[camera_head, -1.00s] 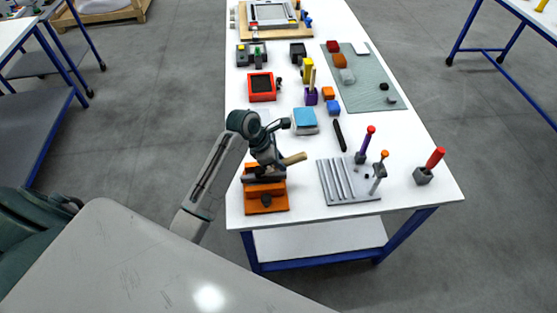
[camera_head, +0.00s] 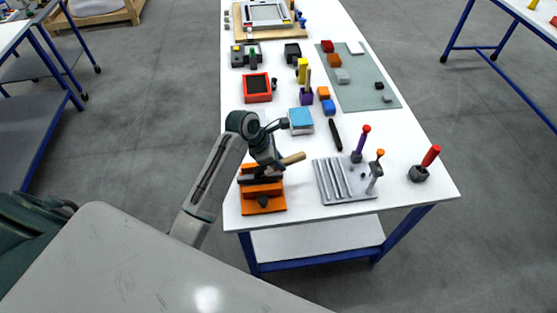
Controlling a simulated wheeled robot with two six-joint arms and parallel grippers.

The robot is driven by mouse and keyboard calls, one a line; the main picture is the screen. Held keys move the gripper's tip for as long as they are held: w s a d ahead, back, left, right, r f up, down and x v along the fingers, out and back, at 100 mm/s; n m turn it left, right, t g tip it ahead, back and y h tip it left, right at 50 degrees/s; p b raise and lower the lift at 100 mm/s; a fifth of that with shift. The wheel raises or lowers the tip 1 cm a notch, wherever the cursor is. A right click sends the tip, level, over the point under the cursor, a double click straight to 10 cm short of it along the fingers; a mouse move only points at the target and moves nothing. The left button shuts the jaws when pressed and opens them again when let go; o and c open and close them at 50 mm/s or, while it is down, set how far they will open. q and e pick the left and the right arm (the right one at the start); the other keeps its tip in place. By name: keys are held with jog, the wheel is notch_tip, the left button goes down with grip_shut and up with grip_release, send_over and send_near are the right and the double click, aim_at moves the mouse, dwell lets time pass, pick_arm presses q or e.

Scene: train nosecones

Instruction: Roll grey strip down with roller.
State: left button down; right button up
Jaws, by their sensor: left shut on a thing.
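My left gripper (camera_head: 274,166) is at the near left of the white table, just above an orange stand (camera_head: 262,203). It is shut on a tool with a pale wooden handle (camera_head: 293,159), which looks like the roller. The handle points right; the tool's other end is hidden by the gripper and the stand. I cannot tell whether the tool touches the stand. I cannot pick out the grey strip for sure; a grey frame (camera_head: 291,14) lies on a wooden board at the table's far end. My right gripper is not in view.
A ribbed grey plate (camera_head: 328,188) with upright tools lies right of the stand. A red-handled tool in a dark holder (camera_head: 419,174) is near the right edge. A blue-topped box (camera_head: 301,117), a red tray (camera_head: 257,88) and a green mat (camera_head: 363,91) lie farther back.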

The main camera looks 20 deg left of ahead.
aim_at(290, 158)
pick_arm(q)
jog(key=shift+w+d, duration=0.15)
jog(key=shift+d, duration=0.1)
dwell(0.7)
jog(key=shift+w+d, duration=0.2)
jog(key=shift+d, duration=0.05)
jog(key=shift+d, duration=0.15)
dwell(0.6)
jog(key=shift+w+d, duration=0.25)
jog(key=shift+d, duration=0.05)
jog(key=shift+w+d, duration=0.1)
jog(key=shift+d, duration=0.1)
dwell(1.4)
jog(key=shift+w+d, duration=0.25)
jog(key=shift+d, duration=0.05)
jog(key=shift+w+d, duration=0.15)
jog(key=shift+d, duration=0.1)
dwell(0.5)
jog(key=shift+w+d, duration=0.1)
jog(key=shift+d, duration=0.15)
